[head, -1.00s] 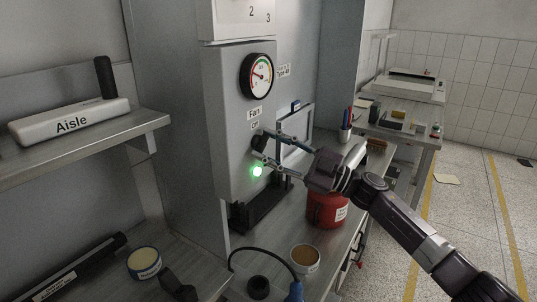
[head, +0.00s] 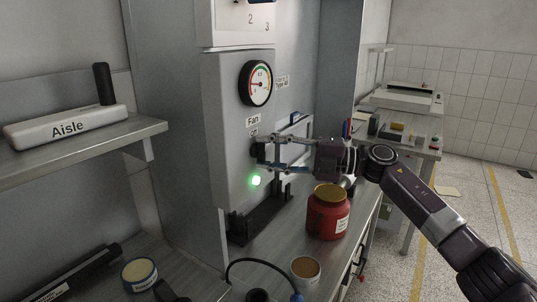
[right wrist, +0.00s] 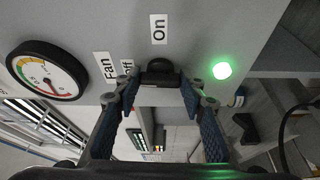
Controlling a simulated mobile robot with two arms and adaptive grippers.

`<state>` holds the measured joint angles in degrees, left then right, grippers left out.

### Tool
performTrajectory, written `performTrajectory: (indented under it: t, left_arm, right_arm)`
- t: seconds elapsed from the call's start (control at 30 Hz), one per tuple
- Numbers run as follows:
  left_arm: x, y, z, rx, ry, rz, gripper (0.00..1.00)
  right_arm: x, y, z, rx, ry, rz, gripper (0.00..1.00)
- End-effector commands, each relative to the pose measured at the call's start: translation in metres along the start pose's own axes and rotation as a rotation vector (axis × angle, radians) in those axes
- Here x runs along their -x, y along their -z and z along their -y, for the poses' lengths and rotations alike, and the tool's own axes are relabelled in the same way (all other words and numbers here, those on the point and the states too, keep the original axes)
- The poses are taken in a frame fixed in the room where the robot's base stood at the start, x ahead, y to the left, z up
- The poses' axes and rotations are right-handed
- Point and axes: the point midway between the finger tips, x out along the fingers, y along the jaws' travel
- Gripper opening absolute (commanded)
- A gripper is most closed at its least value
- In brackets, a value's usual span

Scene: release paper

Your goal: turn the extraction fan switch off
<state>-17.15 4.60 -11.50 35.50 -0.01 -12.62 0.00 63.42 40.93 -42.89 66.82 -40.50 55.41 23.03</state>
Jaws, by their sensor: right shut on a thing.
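The fan switch is a black knob (head: 258,152) on the grey panel under the "Fan" label (head: 253,120). In the right wrist view the knob (right wrist: 158,73) sits below the "On" label (right wrist: 159,28), with "Off" (right wrist: 127,69) to its left. My right gripper (head: 263,154) is at the panel with its two fingers around the knob, shut on it. The fingertips (right wrist: 160,86) also show in the right wrist view and partly cover the knob. A green lamp (head: 256,180) beneath the knob is lit. My left gripper is not in view.
A round gauge (head: 256,83) is above the switch. A red jar (head: 328,212) stands on the bench below my right forearm, near an open tub (head: 305,269).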

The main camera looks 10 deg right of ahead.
Motion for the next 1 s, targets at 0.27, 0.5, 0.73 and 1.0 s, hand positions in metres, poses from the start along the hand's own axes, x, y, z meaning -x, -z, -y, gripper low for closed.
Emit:
performTrajectory:
  t: [0.27, 0.5, 0.73, 1.0]
  left_arm:
    - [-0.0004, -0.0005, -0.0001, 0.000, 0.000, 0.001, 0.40]
    - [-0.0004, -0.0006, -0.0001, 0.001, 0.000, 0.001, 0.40]
    - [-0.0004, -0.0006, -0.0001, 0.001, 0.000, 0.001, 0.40]
    - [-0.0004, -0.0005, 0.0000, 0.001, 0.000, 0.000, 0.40]
  right_arm:
    - [0.0002, 0.0002, 0.0011, 0.072, 0.032, -0.001, 0.13]
    - [0.0000, 0.0004, 0.0015, 0.085, 0.039, -0.001, 0.13]
    - [-0.0001, 0.0006, 0.0017, 0.085, 0.039, -0.002, 0.13]
    - [-0.0001, 0.0004, 0.0010, 0.083, 0.037, -0.001, 0.55]
